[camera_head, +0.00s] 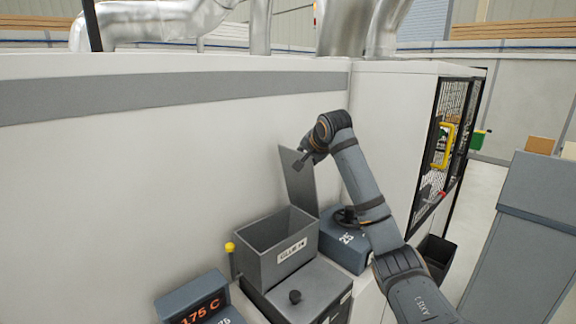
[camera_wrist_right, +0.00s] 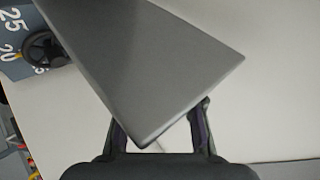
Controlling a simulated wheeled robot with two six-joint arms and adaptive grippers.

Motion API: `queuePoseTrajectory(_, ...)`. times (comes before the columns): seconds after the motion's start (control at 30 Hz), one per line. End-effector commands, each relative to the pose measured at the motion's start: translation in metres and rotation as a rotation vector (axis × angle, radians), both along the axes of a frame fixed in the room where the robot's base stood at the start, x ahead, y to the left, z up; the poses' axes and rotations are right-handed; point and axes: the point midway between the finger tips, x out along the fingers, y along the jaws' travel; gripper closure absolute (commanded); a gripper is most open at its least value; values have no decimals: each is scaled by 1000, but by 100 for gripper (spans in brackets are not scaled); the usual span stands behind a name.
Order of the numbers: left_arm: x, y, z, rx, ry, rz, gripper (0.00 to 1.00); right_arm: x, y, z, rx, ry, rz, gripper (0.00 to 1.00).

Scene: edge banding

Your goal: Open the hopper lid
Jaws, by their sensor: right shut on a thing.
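The glue hopper (camera_head: 262,262) is a grey open-topped box with a "GLUE" label on its front. Its lid (camera_head: 298,182) is a flat grey panel standing raised, nearly upright, at the hopper's right side, so the empty-looking inside shows. My right gripper (camera_head: 301,162) is at the lid's upper edge and is shut on it. In the right wrist view the lid (camera_wrist_right: 140,65) runs down from the top, with its corner between the fingers (camera_wrist_right: 160,128). My left gripper is out of view.
A blue-grey box with a dial (camera_head: 342,245) stands right of the hopper. A yellow-knobbed lever (camera_head: 230,248) is on its left, and a "175 C" display (camera_head: 195,300) is at the lower left. The white machine wall (camera_head: 130,180) rises behind.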

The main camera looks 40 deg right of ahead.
Motion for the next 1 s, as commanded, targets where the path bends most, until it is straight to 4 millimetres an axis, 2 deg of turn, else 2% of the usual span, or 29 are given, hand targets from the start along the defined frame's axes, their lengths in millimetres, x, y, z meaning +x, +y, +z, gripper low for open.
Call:
queuePoseTrajectory(0.3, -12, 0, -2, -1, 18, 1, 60, -5, -18, 3, 112, 6, 0, 100)
queuePoseTrajectory(0.83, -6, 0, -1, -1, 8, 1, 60, -6, -21, 3, 133, 6, 0, 100)
queuePoseTrajectory(0.87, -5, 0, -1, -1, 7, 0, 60, -6, -21, 3, 133, 6, 0, 72)
queuePoseTrajectory(1.0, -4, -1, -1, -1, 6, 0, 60, -6, -21, 2, 134, 6, 0, 53)
